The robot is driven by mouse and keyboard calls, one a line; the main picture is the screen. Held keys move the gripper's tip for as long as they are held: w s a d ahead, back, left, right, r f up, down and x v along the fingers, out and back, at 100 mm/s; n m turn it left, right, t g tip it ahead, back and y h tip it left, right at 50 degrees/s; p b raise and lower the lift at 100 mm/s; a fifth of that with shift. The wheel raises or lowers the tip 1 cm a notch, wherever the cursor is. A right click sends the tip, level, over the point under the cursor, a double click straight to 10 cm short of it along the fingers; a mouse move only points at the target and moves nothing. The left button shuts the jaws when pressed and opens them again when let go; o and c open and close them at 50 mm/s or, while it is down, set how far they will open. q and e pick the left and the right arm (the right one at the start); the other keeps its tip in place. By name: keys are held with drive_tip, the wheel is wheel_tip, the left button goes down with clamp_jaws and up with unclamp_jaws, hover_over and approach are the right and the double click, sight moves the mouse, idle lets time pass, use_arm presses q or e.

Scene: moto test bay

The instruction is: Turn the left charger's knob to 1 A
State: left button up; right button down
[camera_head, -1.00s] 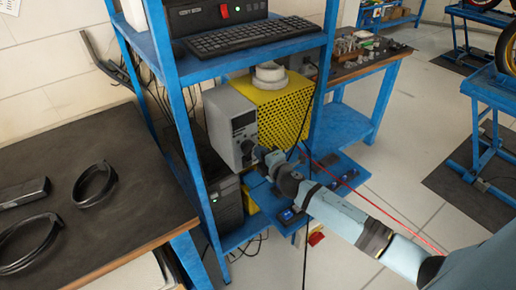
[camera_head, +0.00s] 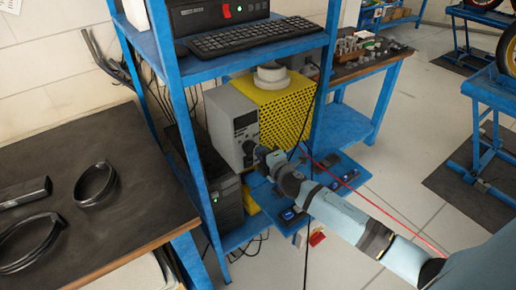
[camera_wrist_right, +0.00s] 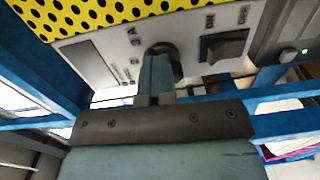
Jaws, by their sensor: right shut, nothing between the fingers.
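The charger is a grey box (camera_head: 226,116) on the blue rack's lower shelf, with a yellow perforated part beside it. Its front panel (camera_wrist_right: 92,62) shows amp markings around a dark knob (camera_wrist_right: 174,64) and a dark rocker switch (camera_wrist_right: 225,45). My right gripper (camera_head: 261,152) reaches the front of the charger from the right. In the wrist view its narrow fingers (camera_wrist_right: 156,72) are shut, in front of the knob and partly covering it. I cannot tell whether they touch it, nor which marking the knob points to. My left gripper is out of view.
A keyboard (camera_head: 252,37) lies on the shelf above. A black unit with a green light (camera_head: 216,196) stands left of the charger. A dark workbench (camera_head: 130,215) is at the left.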

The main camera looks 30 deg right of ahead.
drive_tip(key=a+r, duration=0.1)
drive_tip(key=r, duration=0.1)
drive_tip(key=shift+w+a+r+t, duration=0.15)
drive_tip(key=shift+a+r+t, duration=0.15)
drive_tip(key=shift+a, duration=0.1)
drive_tip(key=shift+s+a+y, duration=0.25)
drive_tip(key=shift+s+y, duration=0.05)
drive_tip(key=shift+y, duration=0.1)
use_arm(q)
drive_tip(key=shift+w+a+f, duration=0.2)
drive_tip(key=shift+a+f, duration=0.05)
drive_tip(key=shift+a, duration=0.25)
use_arm(e)
drive_tip(key=s, duration=0.5)
drive_tip(key=shift+s+d+f, duration=0.15)
drive_tip(key=shift+d+f, duration=0.05)
drive_tip(key=shift+d, duration=0.15)
